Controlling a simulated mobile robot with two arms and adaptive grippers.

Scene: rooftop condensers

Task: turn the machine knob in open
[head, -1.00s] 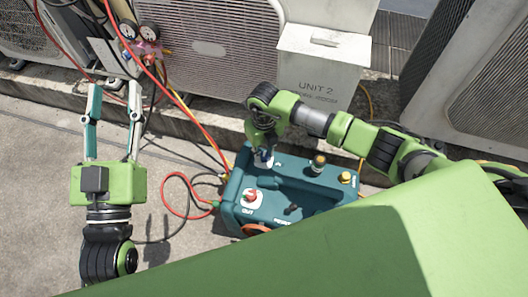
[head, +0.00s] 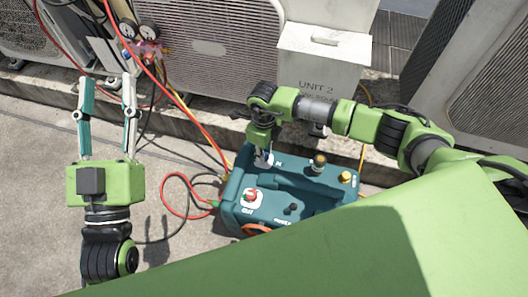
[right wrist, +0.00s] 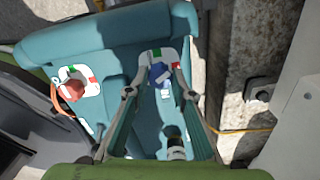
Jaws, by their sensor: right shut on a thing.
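The machine (head: 232,205) is a teal box on the ground with a white-plated IN knob (right wrist: 160,72), blue, at its far left corner. In the right wrist view the knob's plate (right wrist: 156,54) shows green and red marks. My right gripper (head: 263,155) comes down from above and is shut on the blue knob; in the head view it mostly hides the knob. A red OUT knob (head: 250,196) sits on its own white plate nearer me, and also shows in the right wrist view (right wrist: 73,90). My left gripper (head: 106,84) is open and empty, left of the machine.
Red and yellow hoses run from the gauges (head: 138,32) down to the machine's left side. A concrete curb (head: 205,127) and condenser units (head: 220,45) stand behind. The UNIT 2 box (head: 322,65) rises close behind my right arm. Bare ground lies at left.

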